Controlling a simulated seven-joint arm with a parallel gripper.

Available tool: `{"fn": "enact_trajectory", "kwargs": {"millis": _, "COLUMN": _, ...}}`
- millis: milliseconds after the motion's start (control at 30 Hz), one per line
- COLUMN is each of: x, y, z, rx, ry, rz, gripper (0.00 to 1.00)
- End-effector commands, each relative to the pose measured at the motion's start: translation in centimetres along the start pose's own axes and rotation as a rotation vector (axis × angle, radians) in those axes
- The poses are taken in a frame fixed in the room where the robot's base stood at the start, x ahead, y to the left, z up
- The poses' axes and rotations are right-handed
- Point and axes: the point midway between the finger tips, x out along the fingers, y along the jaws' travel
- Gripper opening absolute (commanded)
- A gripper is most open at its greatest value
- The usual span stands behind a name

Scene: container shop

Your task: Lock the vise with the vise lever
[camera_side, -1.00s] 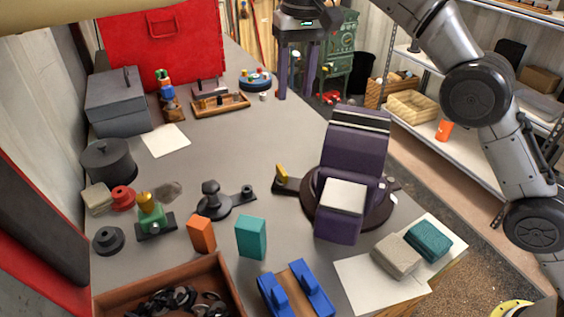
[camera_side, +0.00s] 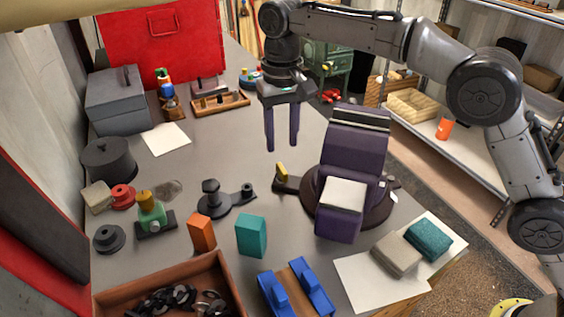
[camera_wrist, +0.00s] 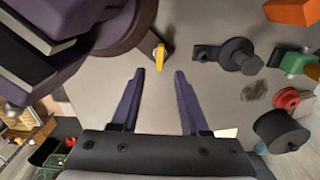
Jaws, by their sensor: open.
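The purple vise (camera_side: 345,165) stands on its round dark base near the bench's right edge, a white block (camera_side: 344,196) in front of its jaw. The vise lever (camera_side: 284,178), a dark arm with a yellow handle, sticks out from the base's left side. In the wrist view the yellow handle (camera_wrist: 160,57) shows just beyond my fingertips, and part of the vise (camera_wrist: 72,22) is at upper left. My gripper (camera_side: 282,148) is above the bench, behind the lever in the side view. Its purple fingers (camera_wrist: 159,75) point down, open and empty, apart from the handle.
A dark clamp-like part (camera_side: 216,198) lies left of the lever. Orange (camera_side: 202,233) and teal (camera_side: 251,236) blocks stand nearer the front, beside a blue-jawed fixture (camera_side: 296,288) and a wooden bin (camera_side: 215,268). The bench behind the lever is mostly clear.

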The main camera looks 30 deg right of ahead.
Motion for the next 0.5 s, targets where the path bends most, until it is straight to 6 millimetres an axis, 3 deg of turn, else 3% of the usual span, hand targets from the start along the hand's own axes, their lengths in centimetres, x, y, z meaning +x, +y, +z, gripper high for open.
{"fn": "enact_trajectory", "kwargs": {"millis": 300, "x": 5.3, "y": 0.1, "z": 0.1, "rx": 0.000, "ry": -0.003, "rz": 0.002, "gripper": 0.45}}
{"fn": "enact_trajectory", "kwargs": {"millis": 500, "x": 6.7, "y": 0.0, "z": 0.1, "rx": 0.000, "ry": -0.002, "rz": 0.001, "gripper": 0.45}}
